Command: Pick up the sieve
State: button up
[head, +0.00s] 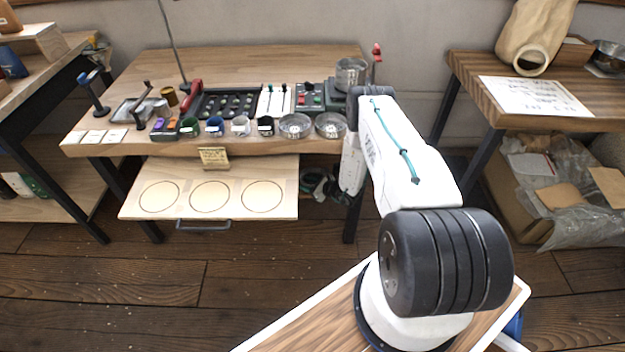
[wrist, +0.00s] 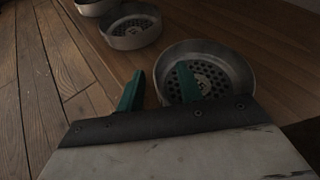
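Two round metal dishes stand side by side at the front edge of the bench; the right one (head: 330,125) is beside my arm, the left one (head: 296,126) just apart from it. In the wrist view the near dish (wrist: 244,72) has a perforated bottom like a sieve, and another perforated dish (wrist: 131,41) stands beyond it. My gripper (wrist: 160,70) is open, with two green fingers. The left finger is outside the near sieve's wall and the right finger appears over its inside. Contact cannot be told. The head view hides my gripper behind my arm.
Small cups (head: 240,126) stand in a row left of the sieves. A metal canister (head: 351,74) stands behind the right sieve. A pulled-out board (head: 236,187) with three round recesses lies below the bench front. A second table (head: 560,95) is at the right.

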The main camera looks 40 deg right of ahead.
jog(key=shift+w+a+f, duration=0.1)
jog(key=shift+w, duration=0.15)
grip_shut()
